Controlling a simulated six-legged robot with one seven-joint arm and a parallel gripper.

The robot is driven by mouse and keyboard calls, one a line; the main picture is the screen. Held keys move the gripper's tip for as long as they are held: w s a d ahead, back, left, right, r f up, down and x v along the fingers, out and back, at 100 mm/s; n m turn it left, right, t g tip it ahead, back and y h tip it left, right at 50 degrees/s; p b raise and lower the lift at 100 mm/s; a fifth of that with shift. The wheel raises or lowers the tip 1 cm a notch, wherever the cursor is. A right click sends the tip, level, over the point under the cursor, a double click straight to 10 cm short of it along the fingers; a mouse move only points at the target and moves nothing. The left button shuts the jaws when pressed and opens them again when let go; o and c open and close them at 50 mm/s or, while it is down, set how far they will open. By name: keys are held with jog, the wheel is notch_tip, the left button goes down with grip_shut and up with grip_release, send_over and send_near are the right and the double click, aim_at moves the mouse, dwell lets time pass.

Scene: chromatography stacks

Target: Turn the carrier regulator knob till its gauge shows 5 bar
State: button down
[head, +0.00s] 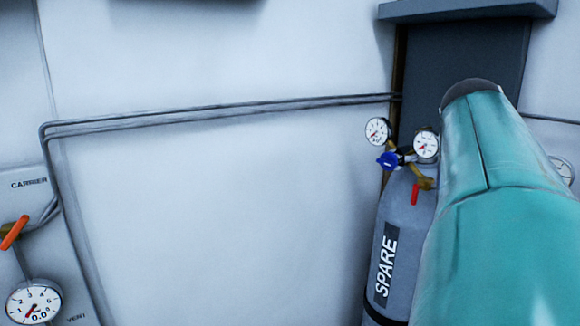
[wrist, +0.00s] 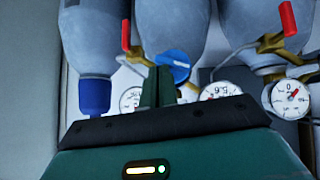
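In the wrist view the cylinders appear upside down. A blue regulator knob (wrist: 172,65) sits at the neck of the middle cylinder, just beyond my fingertips. My gripper (wrist: 157,70) has its two green fingers close together, looking shut, with the knob not visibly between them; contact cannot be told. One gauge (wrist: 220,90) beside the knob carries digits I cannot read surely; another gauge (wrist: 131,98) is partly hidden behind the fingers. No label shows which cylinder is the carrier. In the head view, a panel marked CARRIER (head: 29,184) has a gauge (head: 34,302) reading 0.0.
The head view shows the SPARE cylinder (head: 396,240) with its blue knob (head: 387,160), gauges and red lever (head: 415,194). My teal arm covers the right. An orange lever (head: 14,232) is at left. The wrist view shows red levers (wrist: 288,18) and a blue-capped cylinder (wrist: 94,95).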

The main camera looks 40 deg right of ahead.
jog(key=shift+s+f, duration=0.1)
jog(key=shift+f, duration=0.25)
